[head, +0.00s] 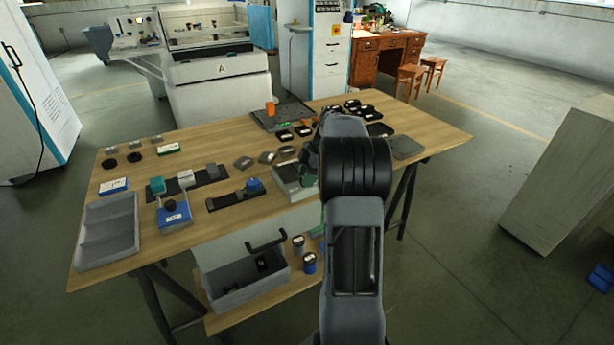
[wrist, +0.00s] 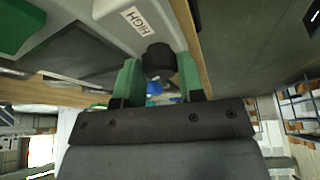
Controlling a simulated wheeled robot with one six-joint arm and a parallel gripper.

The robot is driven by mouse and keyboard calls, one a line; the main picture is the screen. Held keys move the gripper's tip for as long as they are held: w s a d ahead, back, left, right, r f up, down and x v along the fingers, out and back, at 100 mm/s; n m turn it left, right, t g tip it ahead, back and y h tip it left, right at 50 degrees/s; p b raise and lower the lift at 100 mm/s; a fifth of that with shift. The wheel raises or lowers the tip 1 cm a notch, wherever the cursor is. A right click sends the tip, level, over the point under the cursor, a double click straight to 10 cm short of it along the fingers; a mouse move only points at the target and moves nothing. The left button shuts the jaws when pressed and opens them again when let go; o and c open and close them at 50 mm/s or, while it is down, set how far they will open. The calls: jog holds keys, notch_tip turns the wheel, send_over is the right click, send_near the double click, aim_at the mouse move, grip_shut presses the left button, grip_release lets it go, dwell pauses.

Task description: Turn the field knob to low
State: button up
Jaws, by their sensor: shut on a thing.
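The black field knob (wrist: 158,58) sits on a light grey unit (wrist: 95,12) in the wrist view. My gripper (wrist: 158,72) has its two green fingers on either side of the knob and is shut on it. A white label reading HIGH (wrist: 139,20) is on the unit beside the knob. A LOW label and the knob's pointer cannot be seen. In the head view the grey unit (head: 284,184) stands near the table's front edge, and my arm hides the knob and most of my gripper.
The wooden table (head: 232,228) carries a grey divided tray (head: 108,232) at left, a blue device (head: 174,214) and a black rail with a blue part (head: 253,186). Several small dark parts and a dark tray with an orange cup (head: 270,108) lie behind. A grey bin (head: 240,285) sits below.

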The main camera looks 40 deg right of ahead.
jog(key=o, duration=0.9)
jog(key=shift+r, duration=0.1)
